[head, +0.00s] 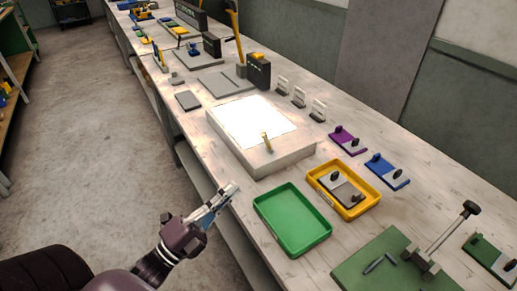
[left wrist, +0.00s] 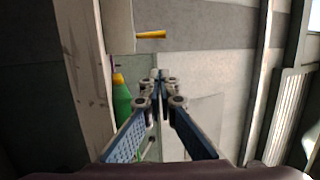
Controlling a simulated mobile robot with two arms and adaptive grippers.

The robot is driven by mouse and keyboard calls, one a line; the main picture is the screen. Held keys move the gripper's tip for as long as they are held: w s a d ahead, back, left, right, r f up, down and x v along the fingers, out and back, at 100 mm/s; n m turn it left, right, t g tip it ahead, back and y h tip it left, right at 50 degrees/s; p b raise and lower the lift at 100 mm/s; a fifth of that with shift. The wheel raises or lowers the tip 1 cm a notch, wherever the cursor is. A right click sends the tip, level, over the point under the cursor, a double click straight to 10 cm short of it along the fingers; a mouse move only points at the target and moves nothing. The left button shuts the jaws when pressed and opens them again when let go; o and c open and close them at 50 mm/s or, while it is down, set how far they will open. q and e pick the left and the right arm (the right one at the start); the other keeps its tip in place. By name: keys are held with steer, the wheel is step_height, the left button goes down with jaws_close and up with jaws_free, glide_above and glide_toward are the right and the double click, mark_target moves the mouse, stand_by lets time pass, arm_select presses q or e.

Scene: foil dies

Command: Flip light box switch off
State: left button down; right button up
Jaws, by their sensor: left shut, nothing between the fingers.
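The light box (head: 222,131) is a pale, low box on the bench, and its top panel (head: 255,118) glows bright white. Its switch (head: 267,143) is a small yellow-tan lever standing up near the front right edge of the box. A yellow lever (left wrist: 151,34), apparently this switch, shows near the top of the left wrist view. My left gripper (head: 232,187) is shut and empty. It is in front of the box, off the bench's near edge, and apart from the switch. In the left wrist view its fingertips (left wrist: 160,77) meet below the lever. My right gripper is not in view.
A green tray (head: 264,209) lies right of my left gripper, partly showing in the left wrist view (left wrist: 121,104). A yellow tray (head: 314,181) holds a grey part. A green fixture with a lever (head: 350,271) is at front right. Open floor lies left of the bench.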

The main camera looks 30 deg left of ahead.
arm_select(q)
steer(key=shift+w+d+r, duration=0.15)
steer(key=shift+w, duration=0.2)
steer(key=p, duration=0.3)
glide_toward(267, 142)
steer(key=d+r, duration=0.1)
steer(key=d, duration=0.1)
steer(key=w+d+r, duration=0.1)
steer(key=d+r, duration=0.1)
steer(key=shift+w, duration=0.1)
steer(key=w, duration=0.1)
steer(key=w+a, duration=0.1)
steer(key=w, duration=0.1)
steer(key=shift+a+r, duration=0.1)
steer(key=shift+r, duration=0.15)
steer(key=shift+w+a+p, duration=0.25)
steer(key=shift+w+p, duration=0.05)
steer(key=shift+w, duration=0.15)
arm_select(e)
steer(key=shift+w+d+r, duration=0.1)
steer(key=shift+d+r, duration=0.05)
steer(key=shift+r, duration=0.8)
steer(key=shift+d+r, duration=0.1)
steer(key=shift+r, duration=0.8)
